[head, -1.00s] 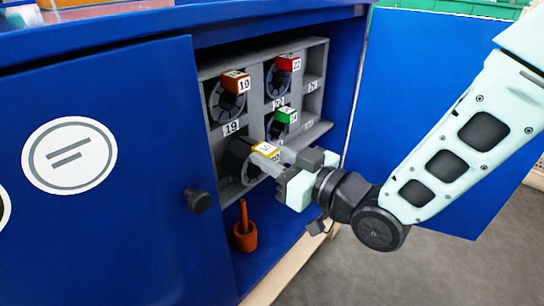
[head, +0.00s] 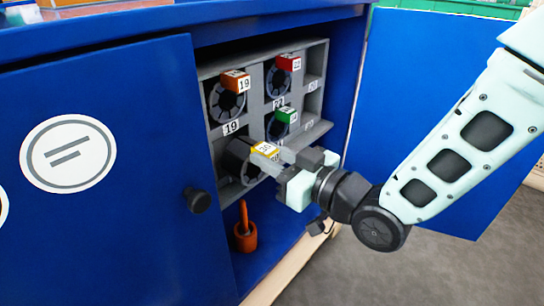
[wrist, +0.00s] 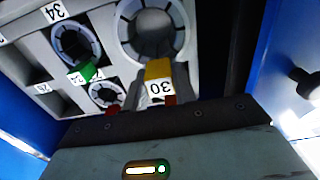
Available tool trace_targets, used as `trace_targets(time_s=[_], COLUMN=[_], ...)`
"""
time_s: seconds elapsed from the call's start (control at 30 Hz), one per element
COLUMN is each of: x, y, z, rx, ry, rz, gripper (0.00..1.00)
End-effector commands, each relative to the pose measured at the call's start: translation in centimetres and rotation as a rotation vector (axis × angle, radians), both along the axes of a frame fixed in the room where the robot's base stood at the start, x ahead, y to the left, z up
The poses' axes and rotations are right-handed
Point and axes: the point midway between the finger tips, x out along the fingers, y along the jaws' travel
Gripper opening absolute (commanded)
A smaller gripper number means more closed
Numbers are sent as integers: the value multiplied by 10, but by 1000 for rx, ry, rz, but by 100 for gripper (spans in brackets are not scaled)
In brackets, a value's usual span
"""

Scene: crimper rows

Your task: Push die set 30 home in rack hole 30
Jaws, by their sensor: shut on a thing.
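Die set 30 (head: 241,159) is a dark round cylinder with a yellow tag marked 30, in the lower left hole of the grey rack (head: 226,192). In the head view its near end seems to stand out a little from the rack face. My gripper (head: 281,163) is shut on the tag end of the die set, at its right side. In the wrist view the yellow tag (wrist: 158,68) sits between my fingers (wrist: 155,92), with the round face behind it. The rim of rack hole 30 is mostly hidden by the die set, so its depth is unclear.
Die sets with an orange tag 19 (head: 229,100), a red tag (head: 279,78) and a green tag (head: 277,126) fill neighbouring holes. Blue doors (head: 110,220) flank the opening on both sides.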

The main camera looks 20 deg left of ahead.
Motion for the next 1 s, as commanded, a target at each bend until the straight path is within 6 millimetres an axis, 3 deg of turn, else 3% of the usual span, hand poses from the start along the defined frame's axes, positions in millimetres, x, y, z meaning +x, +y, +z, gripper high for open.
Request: trace_targets(time_s=[1.0], x=[5], y=[13], z=[4], rx=[9], ry=[-6], rz=[1], gripper=[0])
